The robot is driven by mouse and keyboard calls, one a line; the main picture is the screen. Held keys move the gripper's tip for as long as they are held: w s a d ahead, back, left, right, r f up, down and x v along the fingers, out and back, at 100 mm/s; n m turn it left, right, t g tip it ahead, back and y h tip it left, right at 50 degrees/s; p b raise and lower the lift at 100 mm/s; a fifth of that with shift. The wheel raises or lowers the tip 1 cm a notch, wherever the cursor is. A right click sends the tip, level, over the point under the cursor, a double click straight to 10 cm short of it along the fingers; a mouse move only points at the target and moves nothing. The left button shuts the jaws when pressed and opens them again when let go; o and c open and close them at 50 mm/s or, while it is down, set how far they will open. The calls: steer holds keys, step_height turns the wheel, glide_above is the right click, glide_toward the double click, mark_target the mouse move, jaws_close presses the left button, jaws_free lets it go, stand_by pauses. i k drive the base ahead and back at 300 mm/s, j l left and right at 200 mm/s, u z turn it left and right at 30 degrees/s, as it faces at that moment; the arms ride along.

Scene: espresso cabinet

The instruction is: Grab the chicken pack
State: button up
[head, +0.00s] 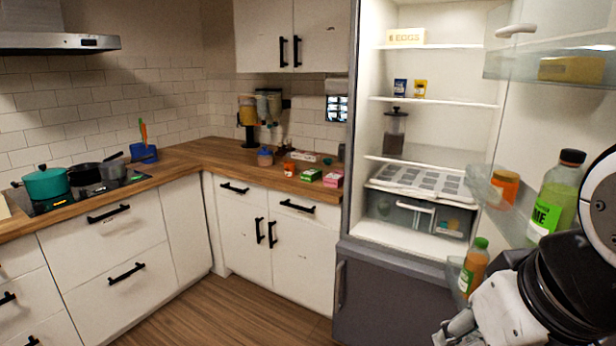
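I cannot pick out a pack that is clearly chicken in the head view. A flat white and red pack (303,156) lies on the corner counter, but its label is too small to read. The fridge (368,222) stands open, and its clear lower drawer (407,213) holds small items that I cannot make out. My arm comes in at the lower right, in front of the open fridge door. What seems to be my gripper (456,328) shows only partly at the bottom edge. Its fingers are not clear, and I see nothing held in it.
An egg box (406,36), two small boxes and a dark-lidded jar (394,132) stand on the fridge shelves. The open door (552,112) holds a green bottle (556,192), an orange bottle (474,266) and a jar. Green and pink boxes sit on the counter. The wooden floor is clear.

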mark_target(334, 180)
steer(key=i+j, duration=0.15)
steer(key=i, duration=0.2)
steer(key=i+j+z, duration=0.1)
steer(key=i, duration=0.3)
steer(key=i+j, duration=0.15)
steer(key=i, duration=0.2)
steer(key=i+l+u, duration=0.25)
steer(key=u, duration=0.15)
steer(key=i+l+u, duration=0.6)
steer(key=l+u, duration=0.2)
